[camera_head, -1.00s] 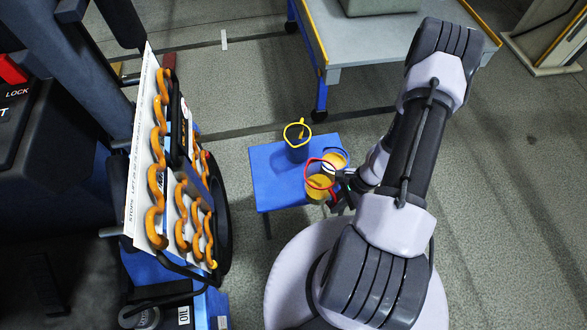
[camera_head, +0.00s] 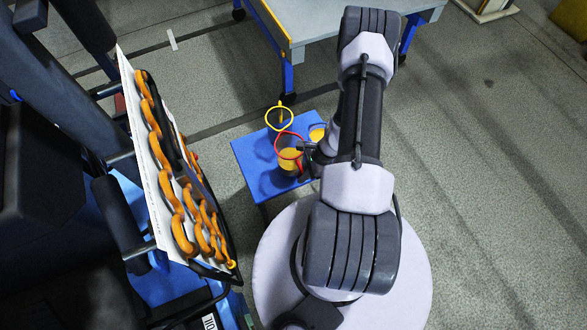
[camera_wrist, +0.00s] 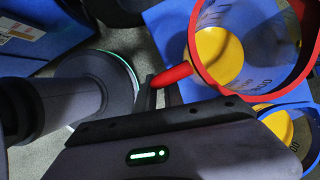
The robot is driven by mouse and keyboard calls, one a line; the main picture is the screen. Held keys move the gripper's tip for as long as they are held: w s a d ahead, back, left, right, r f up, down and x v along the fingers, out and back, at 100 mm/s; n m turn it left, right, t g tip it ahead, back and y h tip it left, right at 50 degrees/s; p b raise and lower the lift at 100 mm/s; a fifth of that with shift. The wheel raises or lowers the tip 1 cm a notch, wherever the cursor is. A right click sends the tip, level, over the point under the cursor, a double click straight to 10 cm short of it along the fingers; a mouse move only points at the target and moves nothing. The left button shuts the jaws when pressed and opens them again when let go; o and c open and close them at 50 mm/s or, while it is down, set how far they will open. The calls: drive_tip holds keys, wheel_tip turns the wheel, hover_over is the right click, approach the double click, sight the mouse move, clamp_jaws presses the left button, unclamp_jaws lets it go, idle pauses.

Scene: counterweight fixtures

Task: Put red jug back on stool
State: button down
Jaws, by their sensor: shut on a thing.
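The red jug (camera_head: 290,158), with a red rim and yellow contents, is over the front right part of the blue stool (camera_head: 252,160) in the head view. My gripper (camera_head: 304,160) is at its right side. In the wrist view my gripper (camera_wrist: 153,88) is shut on the red handle of the red jug (camera_wrist: 216,58), which looks roughly upright. Whether its base touches the stool I cannot tell. A yellow-rimmed jug (camera_head: 280,119) stands behind it, and a blue-rimmed jug (camera_head: 317,133) stands at the right, partly hidden by my arm.
A rack board with orange curved hooks (camera_head: 185,200) stands close on the left. A grey-topped table with blue legs (camera_head: 330,30) is behind the stool. The left part of the stool top is bare. Open floor lies to the right.

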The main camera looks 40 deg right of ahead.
sight(294, 170)
drive_tip(key=w, duration=0.4)
drive_tip(key=shift+w+d+f+b, duration=0.25)
drive_tip(key=shift+w+f+b, duration=0.05)
drive_tip(key=shift+w+b, duration=0.1)
drive_tip(key=shift+f+b, duration=1.2)
drive_tip(key=shift+f, duration=0.7)
drive_tip(key=c, duration=1.5)
unclamp_jaws()
drive_tip(key=shift+r, duration=0.1)
drive_tip(key=shift+o, duration=0.2)
